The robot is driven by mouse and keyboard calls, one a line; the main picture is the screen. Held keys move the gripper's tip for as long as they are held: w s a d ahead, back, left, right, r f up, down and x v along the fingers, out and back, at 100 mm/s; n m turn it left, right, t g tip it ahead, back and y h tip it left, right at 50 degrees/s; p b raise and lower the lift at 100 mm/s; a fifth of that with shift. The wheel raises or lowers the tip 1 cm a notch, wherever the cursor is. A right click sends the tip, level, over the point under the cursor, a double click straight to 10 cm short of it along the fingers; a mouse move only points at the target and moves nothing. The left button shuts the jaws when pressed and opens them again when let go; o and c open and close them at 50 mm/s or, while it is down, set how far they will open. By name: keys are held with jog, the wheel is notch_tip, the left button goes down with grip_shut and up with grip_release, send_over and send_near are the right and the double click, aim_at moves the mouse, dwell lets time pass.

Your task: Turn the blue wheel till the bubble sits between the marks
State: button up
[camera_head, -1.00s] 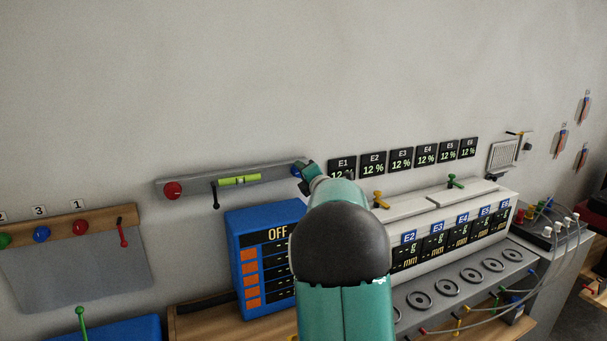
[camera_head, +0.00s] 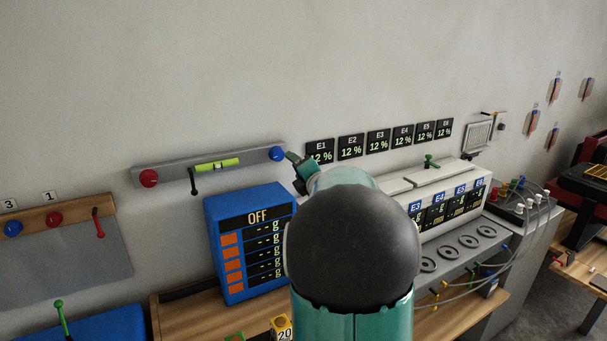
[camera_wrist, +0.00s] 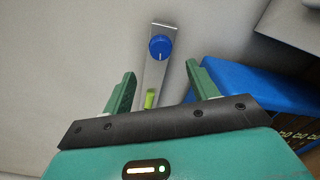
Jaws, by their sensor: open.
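The blue wheel (camera_head: 277,153) sits at the right end of a grey bar (camera_head: 180,170) on the wall. In the wrist view the blue wheel (camera_wrist: 160,47) shows ahead of and between my fingers, apart from them, with a pale line on its lower face. A yellow-green bubble vial (camera_head: 216,164) lies mid-bar; its end also shows in the wrist view (camera_wrist: 150,98). The bubble and marks are too small to read. My gripper (camera_wrist: 160,80) is open and empty. In the head view my gripper is right of the wheel, partly hidden by my arm.
A red wheel (camera_head: 149,178) is at the bar's left end, and a black lever (camera_head: 193,181) hangs below the vial. A blue box reading OFF (camera_head: 212,235) stands below the bar. Small E1–E6 displays (camera_head: 350,147) are right of it. The wall above is clear.

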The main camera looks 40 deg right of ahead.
jog(key=shift+v, duration=1.9)
jog(key=shift+a, duration=0.1)
jog(key=s+a+m+g, duration=0.3)
jog(key=a+m+g, duration=0.2)
jog(key=a+m, duration=1)
jog(key=s+a+f+m+g+y, duration=0.2)
jog(key=s+a+f, duration=0.3)
jog(key=s+a, duration=0.4)
jog(key=s+a+f+m+g+y, duration=0.2)
jog(key=s+a, duration=0.7)
jog(key=a, duration=0.7)
notch_tip(320, 180, down, 3)
jog(key=g+y, duration=0.1)
jog(key=g, duration=0.1)
jog(key=shift+m+g, duration=0.4)
jog(key=shift+f, duration=0.15)
